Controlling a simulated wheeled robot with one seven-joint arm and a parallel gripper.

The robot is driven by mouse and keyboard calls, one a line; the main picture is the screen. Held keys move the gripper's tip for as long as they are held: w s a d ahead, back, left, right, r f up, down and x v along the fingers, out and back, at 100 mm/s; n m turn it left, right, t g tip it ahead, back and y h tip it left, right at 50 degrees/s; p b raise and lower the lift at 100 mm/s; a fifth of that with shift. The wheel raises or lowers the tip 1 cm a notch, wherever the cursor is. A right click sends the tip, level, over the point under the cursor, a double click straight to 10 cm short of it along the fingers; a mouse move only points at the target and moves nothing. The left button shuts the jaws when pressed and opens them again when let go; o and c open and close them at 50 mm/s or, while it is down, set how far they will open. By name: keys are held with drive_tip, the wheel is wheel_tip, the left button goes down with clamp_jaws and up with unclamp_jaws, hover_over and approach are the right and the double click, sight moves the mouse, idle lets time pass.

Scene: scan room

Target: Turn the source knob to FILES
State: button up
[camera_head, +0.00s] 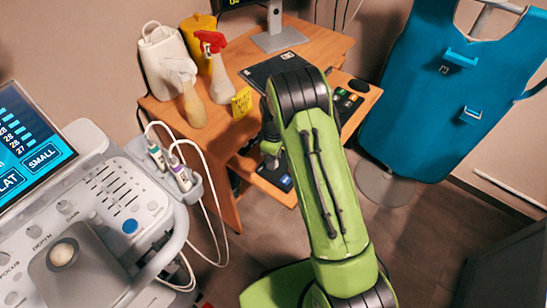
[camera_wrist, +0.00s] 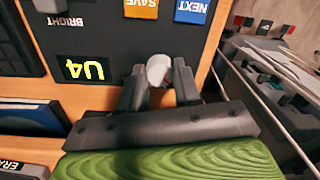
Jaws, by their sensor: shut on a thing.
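In the wrist view my gripper (camera_wrist: 160,76) has its two dark fingers on either side of a pale, rounded knob (camera_wrist: 157,68), and is shut on it.
The panel has an orange SAVE button (camera_wrist: 141,8) and a blue NEXT button (camera_wrist: 192,10) close by. Spray bottles (camera_head: 219,75) stand on the wooden desk (camera_head: 318,48). An ultrasound console (camera_head: 100,200) is at left, and a blue apron (camera_head: 450,90) hangs at right.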

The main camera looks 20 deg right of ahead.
drive_tip(key=shift+m, duration=0.3)
drive_tip(key=m, duration=0.9)
drive_tip(key=shift+m+p, duration=0.35)
drive_tip(key=shift+m, duration=0.05)
drive_tip(key=m, duration=0.4)
drive_tip(key=shift+m+t, duration=0.3)
drive_tip(key=shift+m, duration=2.5)
drive_tip(key=o, duration=1.1)
drive_tip(key=shift+s, duration=0.1)
drive_tip(key=shift+c, duration=0.2)
